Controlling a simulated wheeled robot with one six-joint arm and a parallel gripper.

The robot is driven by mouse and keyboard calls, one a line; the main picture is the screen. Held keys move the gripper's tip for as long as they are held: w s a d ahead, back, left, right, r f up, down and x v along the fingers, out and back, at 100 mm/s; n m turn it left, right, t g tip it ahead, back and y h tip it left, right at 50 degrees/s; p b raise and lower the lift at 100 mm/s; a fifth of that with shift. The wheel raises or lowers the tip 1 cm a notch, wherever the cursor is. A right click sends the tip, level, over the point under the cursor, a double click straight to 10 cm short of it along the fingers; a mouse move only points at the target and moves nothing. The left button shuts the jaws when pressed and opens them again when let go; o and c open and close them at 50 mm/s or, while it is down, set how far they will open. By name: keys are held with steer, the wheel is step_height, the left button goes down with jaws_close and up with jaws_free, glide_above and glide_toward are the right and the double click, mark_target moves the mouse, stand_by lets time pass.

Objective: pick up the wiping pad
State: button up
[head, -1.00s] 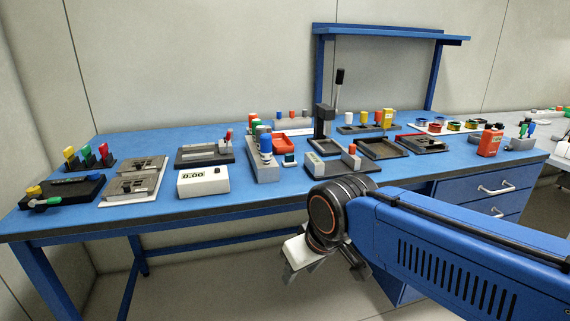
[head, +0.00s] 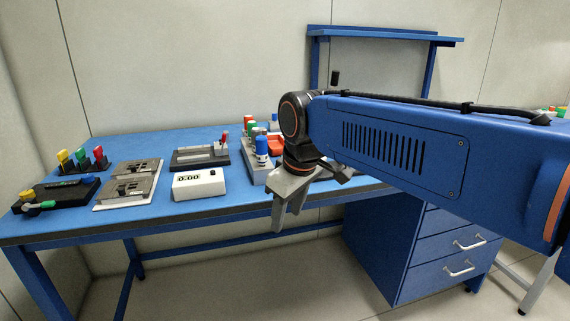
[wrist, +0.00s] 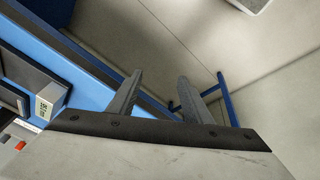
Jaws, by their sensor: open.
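My gripper (head: 290,213) is in front of the table's front edge in the head view, fingers pointing down. In the wrist view the two fingers of my gripper (wrist: 160,77) are apart with nothing between them, and floor shows beyond them. I cannot pick out a wiping pad for certain in either current view. My arm hides the middle and right of the table in the head view.
The blue table (head: 130,222) carries a white display box (head: 199,184), a dark tray fixture (head: 200,157), plates with fixtures (head: 131,182) and blue-capped bottles (head: 262,147). A drawer cabinet (head: 440,245) stands under the right side. Floor in front is clear.

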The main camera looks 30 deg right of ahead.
steer(key=w+d+r+n+g, duration=0.2)
steer(key=w+d+r+n, duration=0.45)
steer(key=w+r, duration=0.4)
steer(key=w+d+r+n+g, duration=0.2)
steer(key=w+d+r+n, duration=0.3)
steer(key=w+d+r, duration=0.55)
steer(key=a+f, duration=0.1)
steer(key=f, duration=0.3)
steer(key=w+a+f, duration=0.1)
steer(key=f, duration=0.4)
steer(key=a+f, duration=0.1)
steer(key=f, duration=0.3)
steer(key=shift+w+f, duration=0.25)
steer(key=shift+w, duration=0.05)
steer(key=shift+w+a+f, duration=0.1)
steer(key=shift+f, duration=1.25)
steer(key=shift+w+a+f, duration=0.1)
steer(key=shift+f, duration=1.2)
steer(key=shift+s, duration=0.1)
jaws_close()
